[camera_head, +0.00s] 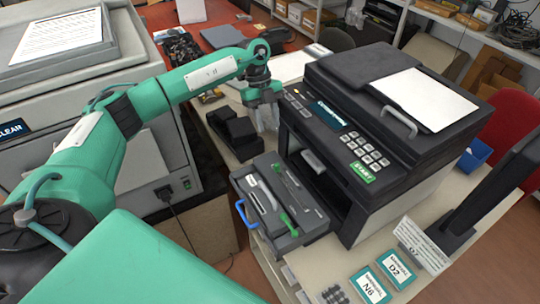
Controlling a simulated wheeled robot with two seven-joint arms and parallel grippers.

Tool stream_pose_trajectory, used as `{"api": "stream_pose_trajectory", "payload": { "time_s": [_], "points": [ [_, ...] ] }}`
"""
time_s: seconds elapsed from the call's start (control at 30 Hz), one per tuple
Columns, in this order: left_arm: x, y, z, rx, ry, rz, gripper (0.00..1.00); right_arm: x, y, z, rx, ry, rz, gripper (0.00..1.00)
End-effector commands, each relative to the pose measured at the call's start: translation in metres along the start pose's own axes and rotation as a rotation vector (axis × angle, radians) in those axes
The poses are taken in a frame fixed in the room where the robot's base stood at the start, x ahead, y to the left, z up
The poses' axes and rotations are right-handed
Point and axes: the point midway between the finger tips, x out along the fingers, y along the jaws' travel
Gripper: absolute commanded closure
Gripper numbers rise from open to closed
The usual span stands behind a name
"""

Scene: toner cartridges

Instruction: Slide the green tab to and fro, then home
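The printer drawer (312,222) is pulled out at the front of the dark printer (375,120). Two long cartridge-like units lie in it. One green tab (289,224) sits near the drawer's front end, and another small green tab (276,167) sits near its back. A blue handle (243,214) is at the drawer's left corner. My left gripper (267,128) points down beside the printer's left side, behind the drawer and apart from both tabs. Its fingers are small and overlap the background, so their opening is unclear. My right gripper is out of view.
Black blocks (232,132) stand on the bench just left of my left gripper. Labelled boxes, D2 (397,268) and N6 (370,286), lie at the front right. A dark monitor-like panel (492,190) stands at right, near a blue bin (474,155). A grey machine (150,150) is at left.

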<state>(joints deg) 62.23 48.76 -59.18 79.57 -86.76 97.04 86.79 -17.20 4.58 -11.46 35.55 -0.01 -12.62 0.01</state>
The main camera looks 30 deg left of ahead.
Motion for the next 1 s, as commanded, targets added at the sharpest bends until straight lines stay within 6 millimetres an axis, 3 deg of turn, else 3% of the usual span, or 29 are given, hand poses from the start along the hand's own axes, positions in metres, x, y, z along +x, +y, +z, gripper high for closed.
{"api": "stream_pose_trajectory", "payload": {
  "time_s": [0.17, 0.7, 1.0],
  "points": [
    [0.016, 0.0, -0.001, -0.007, 0.002, 0.004, 0.64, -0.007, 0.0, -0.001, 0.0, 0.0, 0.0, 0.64],
    [0.119, 0.0, -0.002, -0.004, 0.002, 0.003, 0.64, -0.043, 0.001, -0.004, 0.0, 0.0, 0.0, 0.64],
    [0.138, 0.0, 0.0, -0.004, 0.0, 0.001, 0.64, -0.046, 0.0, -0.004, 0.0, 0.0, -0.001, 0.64]
  ]
}}
